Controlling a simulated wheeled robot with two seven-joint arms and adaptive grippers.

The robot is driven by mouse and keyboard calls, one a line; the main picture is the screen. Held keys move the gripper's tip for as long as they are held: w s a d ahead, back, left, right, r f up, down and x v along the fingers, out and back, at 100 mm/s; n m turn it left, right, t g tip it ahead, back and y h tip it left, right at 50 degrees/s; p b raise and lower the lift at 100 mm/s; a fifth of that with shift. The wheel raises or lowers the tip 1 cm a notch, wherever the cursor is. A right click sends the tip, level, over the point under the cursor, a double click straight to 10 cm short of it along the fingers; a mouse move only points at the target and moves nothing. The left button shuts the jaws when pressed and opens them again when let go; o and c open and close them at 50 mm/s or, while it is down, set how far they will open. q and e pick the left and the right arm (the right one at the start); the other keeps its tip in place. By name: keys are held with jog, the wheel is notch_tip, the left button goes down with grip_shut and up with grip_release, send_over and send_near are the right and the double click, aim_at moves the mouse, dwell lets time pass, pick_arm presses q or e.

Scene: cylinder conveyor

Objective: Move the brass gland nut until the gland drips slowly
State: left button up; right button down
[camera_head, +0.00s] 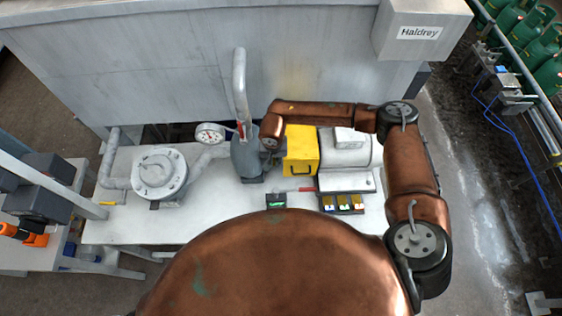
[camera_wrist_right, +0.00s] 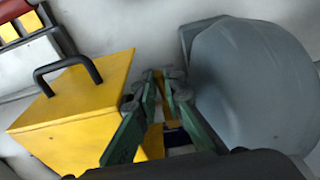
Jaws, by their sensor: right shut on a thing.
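My right gripper (camera_head: 271,146) reaches down between the grey pump casing (camera_head: 246,160) and the yellow coupling guard (camera_head: 300,150); its wrist hides most of the fingers in the head view. In the right wrist view its green fingers (camera_wrist_right: 164,84) are closed together on a small brass-coloured piece (camera_wrist_right: 163,92), which looks like the gland nut. Most of the nut is hidden by the fingers. The pump casing (camera_wrist_right: 250,90) is close on the right and the guard (camera_wrist_right: 85,105) on the left. I cannot make out any drip. My left gripper is not in view.
A pressure gauge (camera_head: 209,134) and a flanged pipe (camera_head: 159,172) stand left of the pump. The motor (camera_head: 346,148) is right of the guard. A small dark box with a green face (camera_head: 276,201) and a switch box (camera_head: 343,203) sit along the front. The white bench (camera_head: 215,222) is bare at front left.

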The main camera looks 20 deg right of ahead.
jog(key=shift+f, duration=0.1)
jog(key=c, duration=2.3)
grip_release()
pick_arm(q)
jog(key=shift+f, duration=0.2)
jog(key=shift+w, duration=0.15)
pick_arm(e)
notch_tip(320, 180, up, 12)
jog(key=s, duration=0.1)
jog(key=shift+s+a, duration=0.2)
jog(key=shift+s, duration=0.15)
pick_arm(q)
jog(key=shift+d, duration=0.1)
pick_arm(e)
jog(key=shift+f, duration=0.1)
